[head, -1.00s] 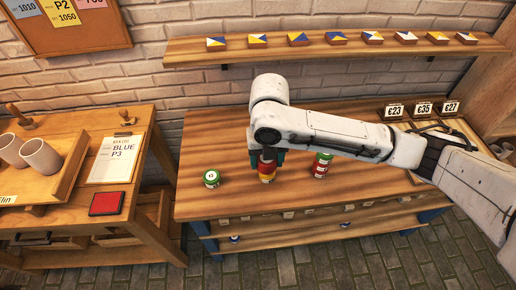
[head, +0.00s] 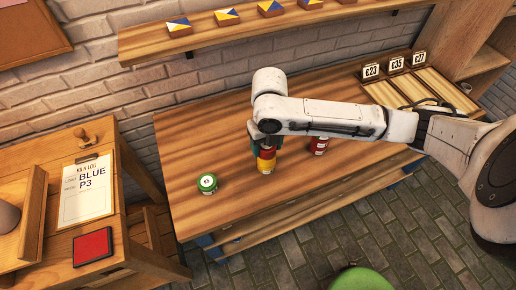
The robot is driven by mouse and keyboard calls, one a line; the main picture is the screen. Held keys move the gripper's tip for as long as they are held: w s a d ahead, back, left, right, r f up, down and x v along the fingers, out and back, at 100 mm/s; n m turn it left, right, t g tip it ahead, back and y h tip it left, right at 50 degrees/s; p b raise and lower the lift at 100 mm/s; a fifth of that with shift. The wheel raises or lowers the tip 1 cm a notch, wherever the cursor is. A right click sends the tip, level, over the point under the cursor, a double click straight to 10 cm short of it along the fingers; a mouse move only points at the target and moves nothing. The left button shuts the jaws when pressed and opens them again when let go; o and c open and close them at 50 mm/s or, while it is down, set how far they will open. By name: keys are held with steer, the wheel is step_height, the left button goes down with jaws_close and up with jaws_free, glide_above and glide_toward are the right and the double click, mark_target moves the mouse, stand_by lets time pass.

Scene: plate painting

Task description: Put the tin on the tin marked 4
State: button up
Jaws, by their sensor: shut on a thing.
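My gripper (head: 266,142) points down over the middle of the workbench (head: 200,130) in the head view. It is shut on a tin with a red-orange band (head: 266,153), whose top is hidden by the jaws. A yellow tin (head: 265,165) shows directly under that band; I cannot tell whether the two touch. A green tin (head: 207,182) stands alone to the left, with a white lid mark too small to read surely. A red tin (head: 319,147) stands to the right, its upper part hidden behind my arm. I can read no 4 on any tin.
A wall shelf (head: 290,38) with painted blocks runs behind. Price cards (head: 396,65) stand at the back right. A side table at left holds a log sheet (head: 86,190) and a red pad (head: 92,246). The bench is clear between the green tin and the gripper.

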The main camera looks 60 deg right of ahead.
steer(key=shift+d+f, duration=0.1)
steer(key=shift+f, duration=0.1)
steer(key=shift+f, duration=0.15)
steer(key=o, duration=1.1)
steer(key=shift+o, duration=0.2)
